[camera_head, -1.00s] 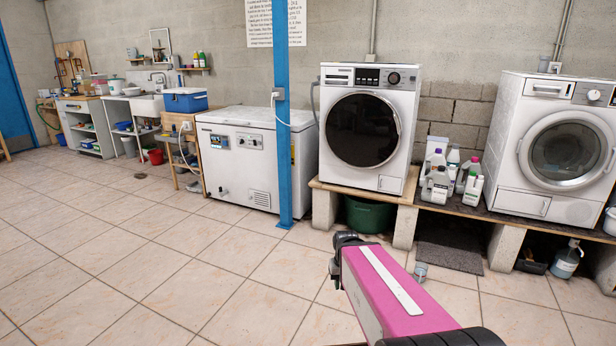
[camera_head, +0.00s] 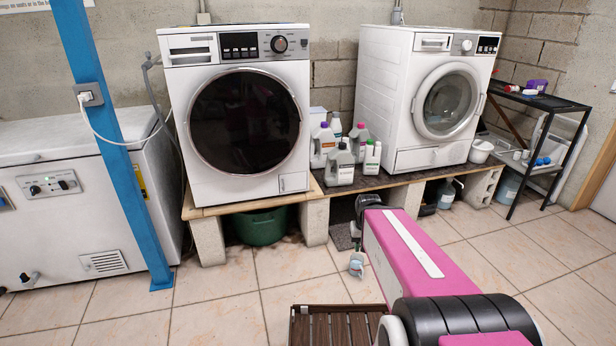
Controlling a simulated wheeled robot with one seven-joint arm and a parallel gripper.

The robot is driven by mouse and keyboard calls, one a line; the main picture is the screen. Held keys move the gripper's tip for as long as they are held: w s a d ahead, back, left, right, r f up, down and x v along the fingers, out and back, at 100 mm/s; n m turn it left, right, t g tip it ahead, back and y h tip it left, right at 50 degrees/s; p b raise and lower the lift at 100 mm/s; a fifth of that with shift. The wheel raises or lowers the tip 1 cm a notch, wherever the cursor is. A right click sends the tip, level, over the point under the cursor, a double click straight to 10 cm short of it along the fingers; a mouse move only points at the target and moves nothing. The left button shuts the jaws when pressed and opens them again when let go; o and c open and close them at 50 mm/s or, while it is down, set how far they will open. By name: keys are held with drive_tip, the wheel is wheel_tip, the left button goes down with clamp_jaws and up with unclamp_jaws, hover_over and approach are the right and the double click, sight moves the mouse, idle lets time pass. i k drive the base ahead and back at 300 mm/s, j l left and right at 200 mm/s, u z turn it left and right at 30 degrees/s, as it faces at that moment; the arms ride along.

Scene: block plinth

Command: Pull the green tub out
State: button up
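The green tub (camera_head: 262,228) sits on the floor under the wooden plinth board, below the left washing machine. It stands in the bay between two concrete block legs. Its front shows; its back is in shadow. My pink arm reaches forward from the lower right of the head view. The arm's far end is to the right of the tub and apart from it.
Block legs (camera_head: 207,235) (camera_head: 315,221) flank the tub. A blue post (camera_head: 118,150) and a white chest freezer (camera_head: 70,215) stand left. Tiles before the tub are clear.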

sight(267, 226)
drive_tip(key=i+j+z, duration=0.15)
drive_tip(key=j, duration=0.2)
drive_tip(key=i+j+z, duration=0.2)
drive_tip(key=j, duration=0.15)
drive_tip(key=i+j+z, duration=0.15)
drive_tip(key=j, duration=0.25)
